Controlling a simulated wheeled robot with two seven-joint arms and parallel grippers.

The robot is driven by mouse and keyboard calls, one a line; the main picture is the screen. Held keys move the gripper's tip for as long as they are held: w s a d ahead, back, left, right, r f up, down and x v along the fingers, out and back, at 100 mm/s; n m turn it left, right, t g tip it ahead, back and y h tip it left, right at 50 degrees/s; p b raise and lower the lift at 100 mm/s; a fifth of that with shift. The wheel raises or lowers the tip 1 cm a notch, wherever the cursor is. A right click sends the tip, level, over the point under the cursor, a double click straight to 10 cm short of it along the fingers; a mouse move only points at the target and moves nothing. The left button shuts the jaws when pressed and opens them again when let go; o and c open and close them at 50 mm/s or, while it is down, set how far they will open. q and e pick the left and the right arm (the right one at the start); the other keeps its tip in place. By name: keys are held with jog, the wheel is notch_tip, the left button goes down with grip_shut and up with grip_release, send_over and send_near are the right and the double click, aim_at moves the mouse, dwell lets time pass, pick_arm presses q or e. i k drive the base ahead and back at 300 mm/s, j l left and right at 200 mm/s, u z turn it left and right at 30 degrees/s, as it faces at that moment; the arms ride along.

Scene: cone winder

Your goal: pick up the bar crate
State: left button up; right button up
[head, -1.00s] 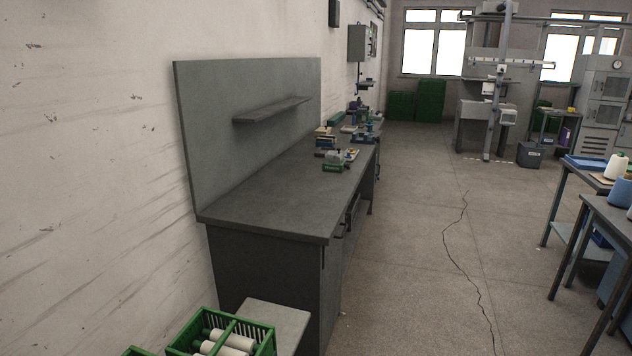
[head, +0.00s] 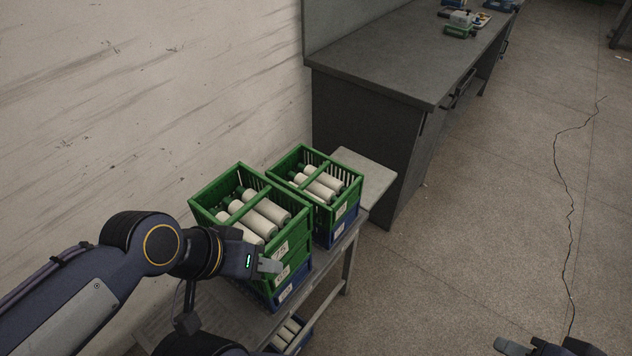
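Two green crates with a bar across the open top hold white bobbins with dark green ends; I cannot tell which is the bar crate. The nearer green crate (head: 216,181) tops a stack with a blue crate (head: 290,288) at the bottom. The farther green crate (head: 278,160) sits on another blue crate (head: 341,227). My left gripper (head: 270,266) is at the front side of the nearer stack and hides part of it. Whether it touches, and its finger gap, do not show clearly. My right gripper (head: 547,348) is at the bottom edge, cut off, far from the crates.
The stacks stand on a low grey table or rack (head: 350,245), with another crate of bobbins (head: 290,335) low down below it. A pale flat board (head: 368,178) lies behind. A dark workbench (head: 385,60) stands beyond.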

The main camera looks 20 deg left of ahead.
aim_at(330, 199)
jog(key=i+l, duration=0.15)
jog(key=i, duration=0.25)
jog(key=i+l, duration=0.15)
jog(key=i, duration=0.25)
